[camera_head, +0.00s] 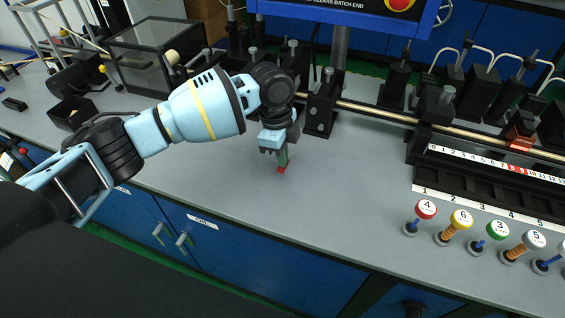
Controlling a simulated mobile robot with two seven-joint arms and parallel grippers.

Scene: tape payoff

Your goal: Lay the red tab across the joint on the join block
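My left gripper (281,160) points down over the grey bench, left of the middle of the view. A small red tab (281,170) shows right at the lower end of its narrow grey-green tip. I cannot tell whether the tab is pinched there or lies on the bench just beneath. The fingers are small and seen edge-on, so their gap does not show. A dark block with bolts (319,116) stands just behind and right of the gripper; I cannot tell if this is the join block. No joint can be made out. My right gripper is not in view.
A metal rod (375,111) runs right from the dark block. A numbered rail (490,160) and a row of coloured, numbered knobs (426,209) occupy the right side. A dark glass box (158,55) stands back left. The bench (340,205) is clear in the middle.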

